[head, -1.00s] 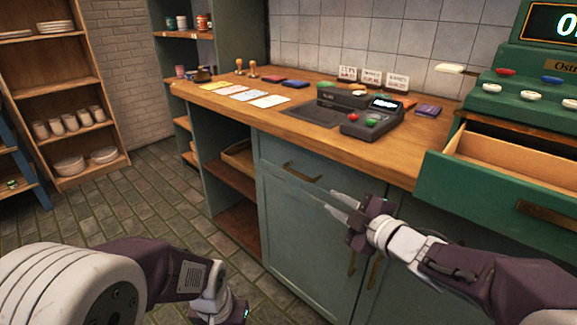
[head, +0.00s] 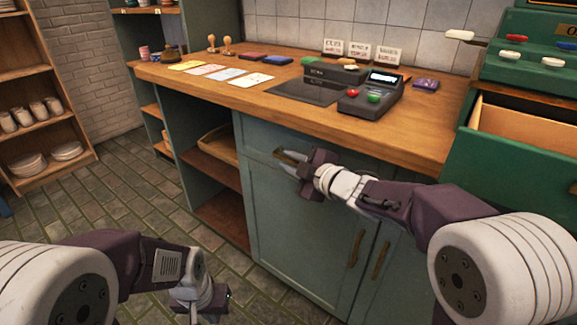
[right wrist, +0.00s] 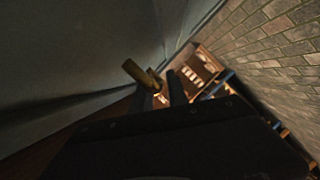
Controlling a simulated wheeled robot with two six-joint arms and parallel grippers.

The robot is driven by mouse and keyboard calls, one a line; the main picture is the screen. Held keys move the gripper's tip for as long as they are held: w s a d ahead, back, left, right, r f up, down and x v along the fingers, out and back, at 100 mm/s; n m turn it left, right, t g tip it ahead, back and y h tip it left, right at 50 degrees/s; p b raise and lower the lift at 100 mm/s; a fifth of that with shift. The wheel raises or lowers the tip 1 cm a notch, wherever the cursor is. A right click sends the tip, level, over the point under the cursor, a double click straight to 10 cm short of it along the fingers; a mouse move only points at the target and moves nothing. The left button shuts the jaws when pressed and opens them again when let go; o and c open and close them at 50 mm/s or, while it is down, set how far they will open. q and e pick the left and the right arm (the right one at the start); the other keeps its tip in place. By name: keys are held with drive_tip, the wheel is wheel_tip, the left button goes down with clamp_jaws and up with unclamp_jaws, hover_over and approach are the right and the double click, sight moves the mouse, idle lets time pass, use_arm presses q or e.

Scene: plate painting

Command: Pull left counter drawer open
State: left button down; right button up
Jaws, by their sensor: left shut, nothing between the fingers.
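The left counter drawer (head: 257,137) is a grey-green front under the wooden worktop, flush with the cabinet. Its brass handle (head: 283,155) is partly covered by my right gripper (head: 287,160), whose fingertips are at the handle. In the right wrist view the brass handle (right wrist: 136,73) is beside or between the dark fingers (right wrist: 164,92); the view is too dark to tell whether they grip it. My left gripper (head: 226,296) is low at the front, shut and empty, away from the counter.
The worktop (head: 215,95) holds cards, stamps and a card terminal (head: 370,95). At right a green register (head: 520,150) has its own drawer open. Cabinet doors with upright brass handles (head: 356,248) are below. The tiled floor (head: 130,200) at left is clear.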

drive_tip(key=shift+w+a+f, duration=0.1)
drive_tip(key=shift+w+a, duration=0.2)
drive_tip(key=shift+w, duration=0.05)
clamp_jaws()
idle(1.2)
